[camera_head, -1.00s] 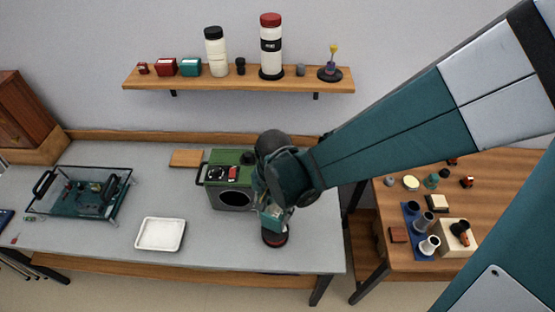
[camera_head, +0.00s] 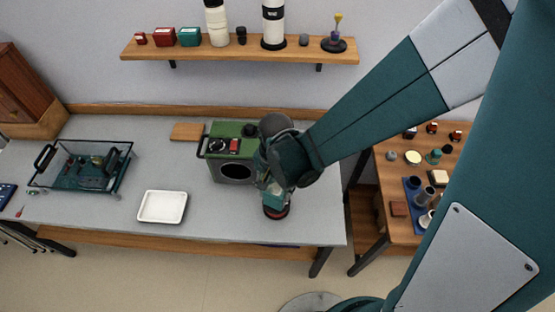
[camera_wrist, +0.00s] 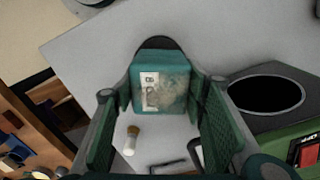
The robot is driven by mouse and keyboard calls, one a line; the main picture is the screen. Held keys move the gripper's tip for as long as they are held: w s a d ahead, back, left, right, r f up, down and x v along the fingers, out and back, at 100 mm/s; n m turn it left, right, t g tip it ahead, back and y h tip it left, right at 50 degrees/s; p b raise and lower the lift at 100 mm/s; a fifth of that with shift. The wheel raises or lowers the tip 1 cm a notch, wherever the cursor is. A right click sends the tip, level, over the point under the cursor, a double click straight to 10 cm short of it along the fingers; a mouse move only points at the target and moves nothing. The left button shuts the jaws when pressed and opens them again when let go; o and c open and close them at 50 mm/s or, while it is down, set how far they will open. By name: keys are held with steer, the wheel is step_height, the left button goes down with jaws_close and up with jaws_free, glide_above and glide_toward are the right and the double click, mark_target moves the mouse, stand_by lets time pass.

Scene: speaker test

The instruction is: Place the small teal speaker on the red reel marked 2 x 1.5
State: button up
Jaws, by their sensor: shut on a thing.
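The small teal speaker (camera_wrist: 160,84) is a teal block with a worn pale label. It also shows below my gripper in the head view (camera_head: 274,198). My gripper (camera_wrist: 160,95) is shut on it, with one finger pad at each side in the wrist view. A round red and black reel (camera_head: 277,212) sits on the grey bench directly below the speaker. In the wrist view only a dark round edge (camera_wrist: 155,43) shows behind the speaker. Its marking is hidden. I cannot tell whether speaker and reel touch.
A green box (camera_head: 232,168) with a dark round opening stands close beside my gripper. A white tray (camera_head: 144,213) and a wire-framed carrier (camera_head: 128,178) are farther left on the bench. The bench's front edge is near the reel. A wooden side table (camera_head: 385,235) stands to the right.

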steer(key=shift+f, duration=0.3)
steer(key=shift+f, duration=0.15)
steer(key=o, duration=1.2)
steer(key=shift+r, duration=0.2)
steer(key=shift+r+p, duration=1.1)
steer(key=shift+r, duration=4.9)
steer(key=shift+d, duration=0.1)
